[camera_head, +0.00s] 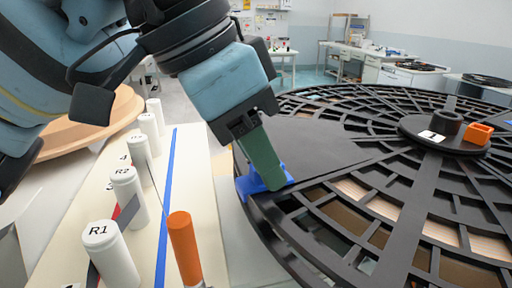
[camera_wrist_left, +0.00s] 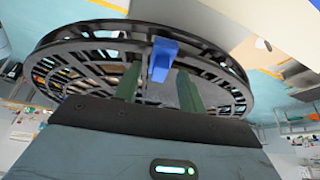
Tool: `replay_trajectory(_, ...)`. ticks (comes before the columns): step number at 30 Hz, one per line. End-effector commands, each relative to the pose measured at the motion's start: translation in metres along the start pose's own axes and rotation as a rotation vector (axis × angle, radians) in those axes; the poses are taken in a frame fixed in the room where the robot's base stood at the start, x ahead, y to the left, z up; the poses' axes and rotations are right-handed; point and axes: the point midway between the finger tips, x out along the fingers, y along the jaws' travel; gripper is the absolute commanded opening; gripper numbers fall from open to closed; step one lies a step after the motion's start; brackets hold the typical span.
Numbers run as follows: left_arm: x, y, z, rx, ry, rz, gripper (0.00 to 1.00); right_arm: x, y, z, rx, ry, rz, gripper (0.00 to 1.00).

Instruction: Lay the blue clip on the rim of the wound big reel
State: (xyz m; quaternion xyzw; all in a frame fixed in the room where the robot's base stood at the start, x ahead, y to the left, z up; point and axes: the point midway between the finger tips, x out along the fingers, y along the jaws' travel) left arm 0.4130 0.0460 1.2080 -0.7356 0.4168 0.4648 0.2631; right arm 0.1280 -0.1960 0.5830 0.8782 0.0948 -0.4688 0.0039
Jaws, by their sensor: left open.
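The big reel (camera_head: 330,150) is a wide black spoked disc that fills the right of the head view; it also shows in the left wrist view (camera_wrist_left: 70,45). The blue clip (camera_head: 246,187) sits at the reel's near left rim, partly hidden by a green finger. In the left wrist view the clip (camera_wrist_left: 162,58) stands across the rim, between the two green fingers. My left gripper (camera_head: 270,184) is open around the clip, with a gap visible on both sides in the wrist view. My right gripper is not in view.
Several white cylinders, two reading R1 (camera_head: 112,255) and R2 (camera_head: 129,195), stand on a pale board (camera_head: 190,165) with a blue stripe. An orange cylinder (camera_head: 184,245) stands near the reel's left side. An orange block (camera_head: 478,134) sits on the reel's hub (camera_head: 420,130).

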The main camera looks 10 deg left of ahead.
Motion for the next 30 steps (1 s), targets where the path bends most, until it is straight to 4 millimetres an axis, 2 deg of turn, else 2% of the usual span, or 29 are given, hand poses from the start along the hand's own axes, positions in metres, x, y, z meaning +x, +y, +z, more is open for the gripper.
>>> replay_trajectory(12,-0.06,0.0,-0.001,0.0,0.003,-0.002,0.41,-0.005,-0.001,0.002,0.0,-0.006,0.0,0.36)
replay_trajectory(15,-0.07,0.0,-0.001,0.001,0.002,-0.001,0.41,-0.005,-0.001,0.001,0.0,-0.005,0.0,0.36)
replay_trajectory(20,-0.076,0.0,0.0,0.001,0.001,0.0,0.41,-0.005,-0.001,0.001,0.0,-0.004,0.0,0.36)
replay_trajectory(30,-0.076,0.0,0.0,0.001,0.001,0.0,0.41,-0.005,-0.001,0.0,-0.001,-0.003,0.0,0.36)
